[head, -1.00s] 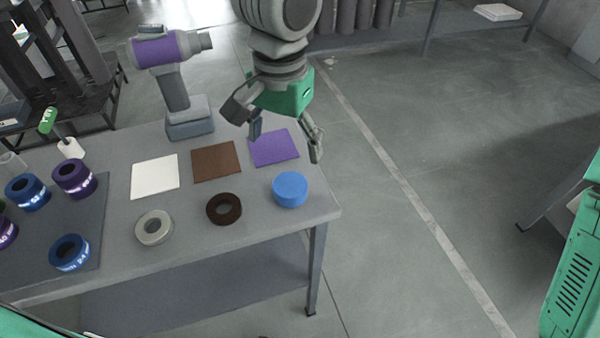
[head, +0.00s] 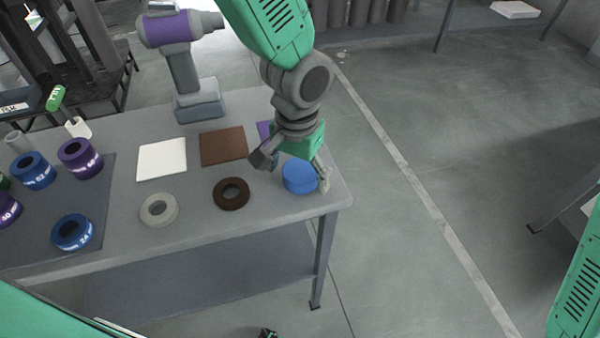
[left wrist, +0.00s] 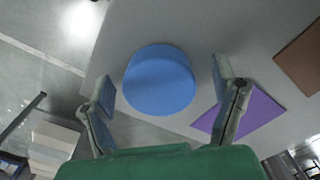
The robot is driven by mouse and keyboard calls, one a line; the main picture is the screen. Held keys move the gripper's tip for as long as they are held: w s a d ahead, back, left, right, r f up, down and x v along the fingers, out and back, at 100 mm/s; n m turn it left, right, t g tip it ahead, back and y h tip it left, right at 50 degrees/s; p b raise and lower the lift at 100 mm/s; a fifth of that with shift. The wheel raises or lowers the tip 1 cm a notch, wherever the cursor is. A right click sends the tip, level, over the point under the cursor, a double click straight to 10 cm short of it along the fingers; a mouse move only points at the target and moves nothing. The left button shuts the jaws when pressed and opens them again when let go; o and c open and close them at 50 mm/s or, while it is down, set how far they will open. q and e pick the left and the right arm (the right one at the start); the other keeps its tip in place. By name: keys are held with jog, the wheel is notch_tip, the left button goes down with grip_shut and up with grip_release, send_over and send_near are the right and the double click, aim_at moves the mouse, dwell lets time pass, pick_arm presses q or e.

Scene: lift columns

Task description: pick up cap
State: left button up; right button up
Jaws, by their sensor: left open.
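The blue round cap (head: 298,179) sits on the grey table near its front right corner. My left gripper (head: 294,174) is open and reaches down over the cap, its fingers on either side of it in the head view. In the left wrist view the cap (left wrist: 159,80) lies between the two spread fingers (left wrist: 164,88), with a gap on both sides. The fingers do not close on it. Part of the cap is hidden behind the gripper in the head view. My right gripper is not seen.
A brown ring (head: 231,194) and a grey ring (head: 159,210) lie left of the cap. Behind are white (head: 162,159), brown (head: 223,146) and purple (left wrist: 255,112) squares. A purple-grey drill-like tool (head: 184,60) stands farther back. Several blue and purple rings lie on a dark mat (head: 104,210).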

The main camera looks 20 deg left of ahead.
pick_arm(q)
jog(key=shift+d+r, duration=0.1)
jog(key=shift+d, duration=0.1)
jog(key=c, duration=1.3)
